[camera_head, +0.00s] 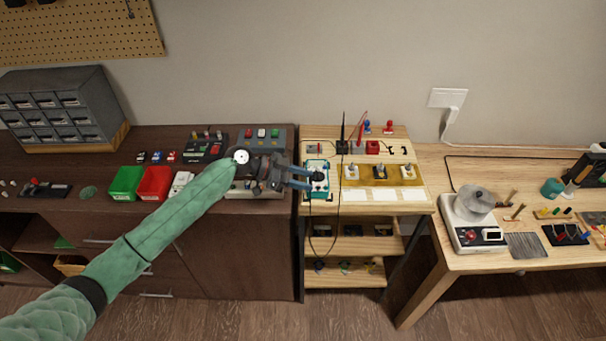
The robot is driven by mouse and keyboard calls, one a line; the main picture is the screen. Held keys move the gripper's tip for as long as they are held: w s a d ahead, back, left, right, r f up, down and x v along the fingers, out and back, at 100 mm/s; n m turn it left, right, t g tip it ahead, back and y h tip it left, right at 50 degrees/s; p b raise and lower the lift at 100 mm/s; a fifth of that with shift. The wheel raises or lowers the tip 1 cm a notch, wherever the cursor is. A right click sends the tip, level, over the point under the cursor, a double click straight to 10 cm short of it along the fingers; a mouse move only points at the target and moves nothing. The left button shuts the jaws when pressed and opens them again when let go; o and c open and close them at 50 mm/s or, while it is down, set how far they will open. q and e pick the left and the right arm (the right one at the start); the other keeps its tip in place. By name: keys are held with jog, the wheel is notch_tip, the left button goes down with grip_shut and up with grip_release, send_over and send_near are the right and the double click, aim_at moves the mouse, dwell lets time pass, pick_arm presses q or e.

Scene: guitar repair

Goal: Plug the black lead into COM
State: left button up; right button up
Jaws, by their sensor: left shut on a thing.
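The teal multimeter (316,193) stands at the left end of the light wooden bench top. My left gripper (305,179) reaches it from the left, with its fingertips at the meter's face. It is shut on what appears to be the plug end of the black lead (338,215); the fingers mostly hide the plug. The lead's cable hangs in a loop over the bench front, from the dark probe stand (342,147) down past the shelf. The COM socket is too small and covered to make out. My right gripper is not in view.
A red probe (361,126) leans by the stand. Green (125,183) and red (154,183) bins sit on the dark cabinet, left of my arm. A second table (430,190) is to the right.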

pick_arm(q)
jog(key=shift+f, duration=0.5)
jog(key=shift+b, duration=1.25)
dwell(1.0)
jog(key=shift+f+b, duration=1.15)
jog(key=shift+b, duration=0.15)
dwell(0.5)
jog(key=o, duration=0.5)
jog(key=shift+o, duration=0.2)
